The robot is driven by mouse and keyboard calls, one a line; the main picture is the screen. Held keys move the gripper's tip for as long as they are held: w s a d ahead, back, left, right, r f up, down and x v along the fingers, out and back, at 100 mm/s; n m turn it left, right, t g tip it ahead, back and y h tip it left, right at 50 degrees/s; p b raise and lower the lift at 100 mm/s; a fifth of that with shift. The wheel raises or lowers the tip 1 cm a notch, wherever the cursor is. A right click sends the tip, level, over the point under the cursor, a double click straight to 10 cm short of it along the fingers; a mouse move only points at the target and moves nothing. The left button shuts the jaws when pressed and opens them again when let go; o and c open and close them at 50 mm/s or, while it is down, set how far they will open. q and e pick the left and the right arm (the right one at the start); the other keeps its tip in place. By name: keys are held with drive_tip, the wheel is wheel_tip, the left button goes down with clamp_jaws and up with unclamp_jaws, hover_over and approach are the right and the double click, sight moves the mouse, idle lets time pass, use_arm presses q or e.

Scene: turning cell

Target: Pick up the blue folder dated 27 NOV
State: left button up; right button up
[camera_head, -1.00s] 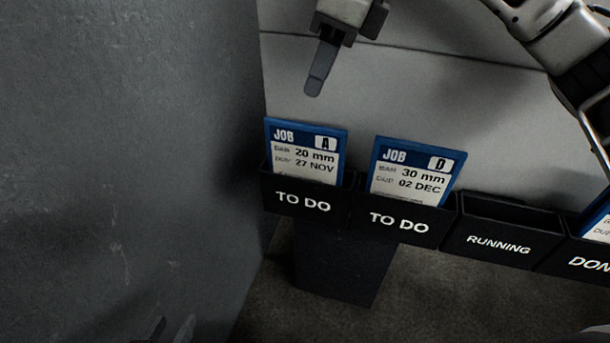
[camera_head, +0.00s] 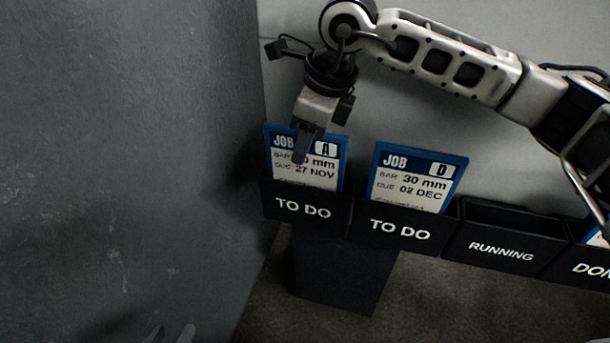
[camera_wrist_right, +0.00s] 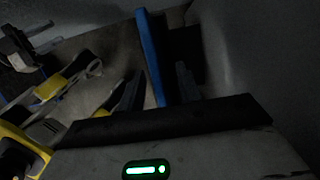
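The blue folder dated 27 NOV (camera_head: 318,182), marked JOB A, 20 mm, stands in the leftmost TO DO pocket (camera_head: 302,208). My right gripper (camera_head: 303,152) is at its top edge, pointing down, and covers part of the label. In the right wrist view the folder (camera_wrist_right: 151,50) shows as a blue edge between the two spread fingers of the right gripper (camera_wrist_right: 158,84), with gaps on both sides. A small part of my left gripper (camera_head: 171,335) shows at the bottom left edge; its opening is unclear.
A second blue folder, JOB D, 02 DEC (camera_head: 416,178), stands in the neighbouring TO DO pocket (camera_head: 400,230). The RUNNING pocket (camera_head: 500,252) is empty. A DONE pocket (camera_head: 590,270) at the right edge holds a partly visible blue folder. A grey wall or panel (camera_head: 120,150) stands close on the left.

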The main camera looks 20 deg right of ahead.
sight(305, 178)
drive_tip(key=shift+x, duration=1.25)
drive_tip(key=shift+f+b, duration=0.2)
drive_tip(key=shift+b, duration=0.1)
clamp_jaws()
